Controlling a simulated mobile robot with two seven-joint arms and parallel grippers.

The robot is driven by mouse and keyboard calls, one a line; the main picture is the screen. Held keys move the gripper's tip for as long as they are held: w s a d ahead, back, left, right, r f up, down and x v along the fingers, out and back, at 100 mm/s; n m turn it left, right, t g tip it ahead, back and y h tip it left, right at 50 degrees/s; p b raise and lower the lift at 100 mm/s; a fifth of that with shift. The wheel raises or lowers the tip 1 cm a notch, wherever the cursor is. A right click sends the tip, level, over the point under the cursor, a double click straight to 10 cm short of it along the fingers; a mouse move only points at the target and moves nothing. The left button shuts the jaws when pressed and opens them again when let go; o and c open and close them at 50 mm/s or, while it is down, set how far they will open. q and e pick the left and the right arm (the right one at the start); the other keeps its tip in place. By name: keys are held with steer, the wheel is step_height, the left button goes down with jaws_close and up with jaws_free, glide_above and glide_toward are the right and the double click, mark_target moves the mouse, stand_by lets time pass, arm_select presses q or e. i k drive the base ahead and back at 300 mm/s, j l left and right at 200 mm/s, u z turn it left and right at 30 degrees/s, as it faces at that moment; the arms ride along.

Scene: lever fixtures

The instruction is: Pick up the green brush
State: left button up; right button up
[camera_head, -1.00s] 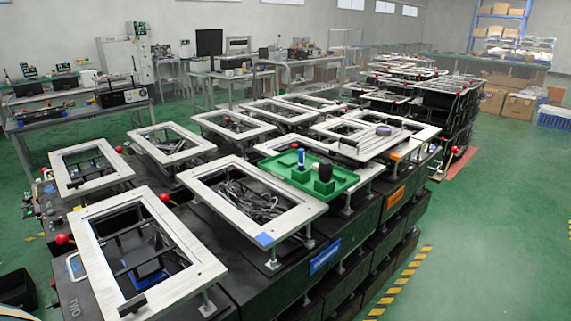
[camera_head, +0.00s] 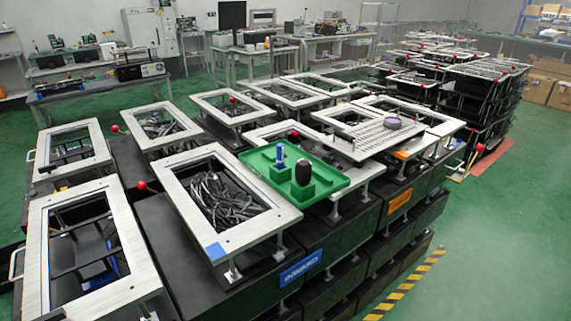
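A green tray (camera_head: 331,183) lies across the metal frames near the middle of the head view. On it stand a blue upright piece (camera_head: 280,154) and a black rounded piece (camera_head: 304,171), each in a green block. I cannot pick out a green brush for certain; the two upright pieces are too small to tell what they are. Neither of my grippers is in view.
Pale metal frames on black boxes surround the tray, with red-knobbed levers (camera_head: 142,186) between them. Green floor (camera_head: 480,260) is clear at the right, past a yellow-black stripe (camera_head: 405,285).

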mark_target(322, 176)
steer(key=i+l+u, duration=0.15)
steer(key=l+u, duration=0.75)
steer(key=i, duration=0.05)
